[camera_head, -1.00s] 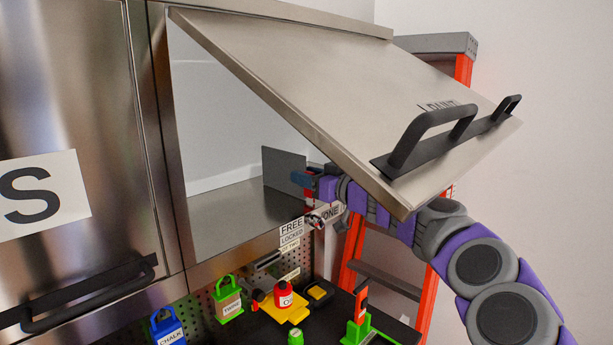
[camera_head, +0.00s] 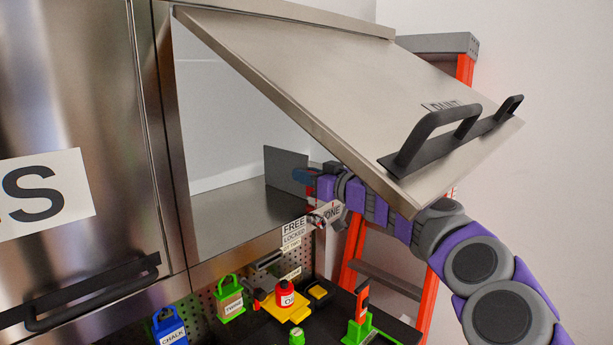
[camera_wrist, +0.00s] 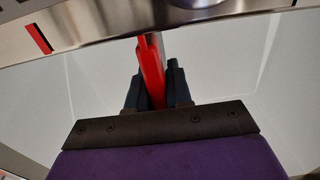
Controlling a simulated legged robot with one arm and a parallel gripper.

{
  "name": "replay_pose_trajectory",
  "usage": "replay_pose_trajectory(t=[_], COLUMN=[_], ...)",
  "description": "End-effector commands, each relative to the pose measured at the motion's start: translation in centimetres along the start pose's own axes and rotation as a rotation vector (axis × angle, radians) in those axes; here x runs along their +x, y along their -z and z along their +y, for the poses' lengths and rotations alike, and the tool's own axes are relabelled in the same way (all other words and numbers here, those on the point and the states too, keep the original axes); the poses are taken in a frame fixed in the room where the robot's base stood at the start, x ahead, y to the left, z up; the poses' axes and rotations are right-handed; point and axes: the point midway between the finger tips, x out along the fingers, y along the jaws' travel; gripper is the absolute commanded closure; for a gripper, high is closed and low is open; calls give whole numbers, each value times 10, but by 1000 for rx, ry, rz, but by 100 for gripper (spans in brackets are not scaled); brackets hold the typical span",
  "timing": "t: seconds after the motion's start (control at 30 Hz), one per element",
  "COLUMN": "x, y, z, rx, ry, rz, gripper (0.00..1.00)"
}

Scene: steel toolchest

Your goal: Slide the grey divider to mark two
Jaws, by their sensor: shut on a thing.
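The grey divider (camera_head: 284,168) stands upright in the open cabinet compartment, toward its right side. A white label reading ONE (camera_head: 332,210) is just below my gripper. A label reading FREE and LOCKED (camera_head: 293,232) is to its left. I cannot make out a mark two.
The raised steel door (camera_head: 330,90) with a black handle (camera_head: 440,135) hangs over my arm. The compartment floor (camera_head: 235,205) left of the divider is clear. Below are a tool shelf with small coloured items (camera_head: 285,295) and an orange ladder (camera_head: 425,290) at right.

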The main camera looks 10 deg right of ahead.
Motion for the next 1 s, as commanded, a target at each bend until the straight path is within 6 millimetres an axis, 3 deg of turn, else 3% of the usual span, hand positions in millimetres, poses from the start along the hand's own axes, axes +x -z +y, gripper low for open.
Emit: replay_pose_trajectory(t=[0.33, 1.0], x=[0, 0], y=[-1, 0], z=[5, 63], rx=[0, 5], ry=[-2, -6], rz=[2, 7], gripper=[100, 100])
